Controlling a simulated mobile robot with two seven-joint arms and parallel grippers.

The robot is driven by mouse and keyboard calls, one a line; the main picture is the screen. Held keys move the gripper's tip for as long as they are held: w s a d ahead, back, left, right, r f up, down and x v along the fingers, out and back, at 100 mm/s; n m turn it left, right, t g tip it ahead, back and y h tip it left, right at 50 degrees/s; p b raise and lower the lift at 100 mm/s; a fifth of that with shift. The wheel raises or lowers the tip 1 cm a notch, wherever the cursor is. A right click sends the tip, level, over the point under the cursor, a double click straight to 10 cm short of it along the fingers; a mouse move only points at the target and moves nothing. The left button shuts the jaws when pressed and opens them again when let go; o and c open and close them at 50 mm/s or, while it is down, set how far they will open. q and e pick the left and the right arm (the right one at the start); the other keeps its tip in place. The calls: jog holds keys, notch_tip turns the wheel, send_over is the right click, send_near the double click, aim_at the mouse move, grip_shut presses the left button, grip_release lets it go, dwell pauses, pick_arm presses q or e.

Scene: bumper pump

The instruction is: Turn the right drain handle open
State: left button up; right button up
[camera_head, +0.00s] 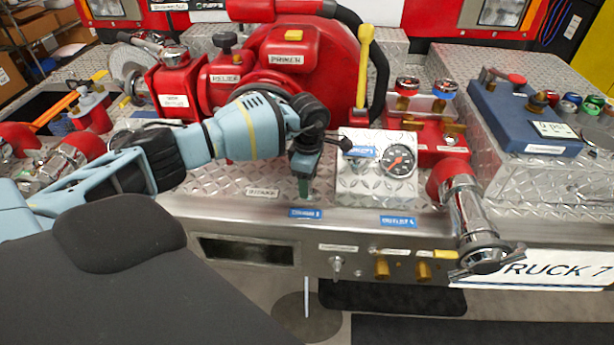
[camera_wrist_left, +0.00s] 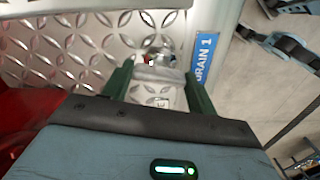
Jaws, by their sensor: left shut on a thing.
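My left gripper (camera_head: 303,187) points down at the front edge of the diamond-plate deck, just left of the gauge box. In the left wrist view, its two green fingers (camera_wrist_left: 157,92) stand on either side of a small silver handle (camera_wrist_left: 158,72) and are shut on it. A blue label reading DRAIN 1 (camera_wrist_left: 205,60) is beside the handle. In the head view the handle is mostly hidden by the gripper, so its exact angle cannot be told. My right gripper is not in view.
A gauge box (camera_head: 372,187) stands close to the right of the gripper. A red and chrome outlet (camera_head: 470,210) is farther right. The red pump housing (camera_head: 310,65) rises behind my arm. The front panel (camera_head: 370,255) carries several knobs below.

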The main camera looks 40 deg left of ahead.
pick_arm(q)
jog(key=shift+n+p, duration=0.35)
jog(key=shift+n, duration=0.75)
jog(key=o, duration=1)
